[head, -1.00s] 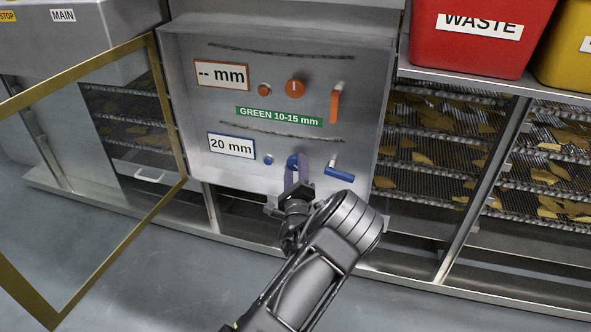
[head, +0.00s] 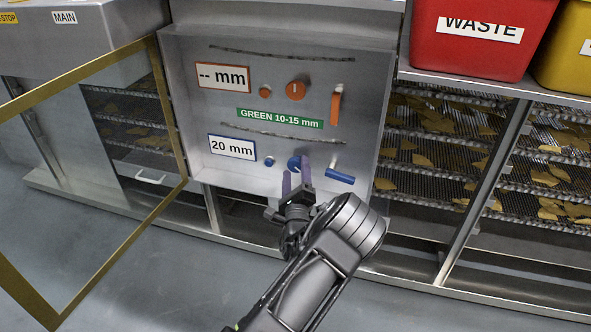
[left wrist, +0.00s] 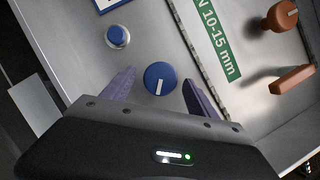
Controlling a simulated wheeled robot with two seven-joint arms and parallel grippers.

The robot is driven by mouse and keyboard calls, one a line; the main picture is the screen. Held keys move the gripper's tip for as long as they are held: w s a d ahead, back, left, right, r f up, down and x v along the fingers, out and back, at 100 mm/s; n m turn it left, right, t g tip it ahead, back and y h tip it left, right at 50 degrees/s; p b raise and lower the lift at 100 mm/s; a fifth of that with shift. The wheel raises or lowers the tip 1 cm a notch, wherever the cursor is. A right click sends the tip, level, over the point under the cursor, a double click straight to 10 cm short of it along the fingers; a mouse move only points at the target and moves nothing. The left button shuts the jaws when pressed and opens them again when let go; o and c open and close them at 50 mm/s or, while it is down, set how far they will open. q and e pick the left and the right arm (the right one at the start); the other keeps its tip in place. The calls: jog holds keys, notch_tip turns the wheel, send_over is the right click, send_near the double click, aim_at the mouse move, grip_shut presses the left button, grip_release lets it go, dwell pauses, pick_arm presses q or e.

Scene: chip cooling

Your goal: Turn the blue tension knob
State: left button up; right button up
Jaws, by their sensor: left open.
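The blue tension knob (head: 293,162) is on the lower row of the steel control panel, partly hidden by a finger in the head view. In the left wrist view the round blue knob (left wrist: 160,73) shows whole, with a white mark pointing toward the gripper. My left gripper (head: 297,177) is open, its purple fingers on either side of the knob in the picture. The left wrist view shows the fingers (left wrist: 159,84) with a gap to the knob on each side. Whether the fingertips still reach around it is unclear. My right gripper is not in view.
A blue button (head: 269,161) and blue lever (head: 341,176) flank the knob. Above are an orange knob (head: 295,89), button (head: 265,92) and lever (head: 335,108). Displays read "20 mm" (head: 232,147) and "-- mm" (head: 223,76). A gold-framed door (head: 168,115) stands open at left.

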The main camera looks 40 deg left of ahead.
pick_arm(q)
jog(key=v, duration=0.7)
jog(key=shift+p, duration=0.35)
jog(key=shift+f, duration=0.1)
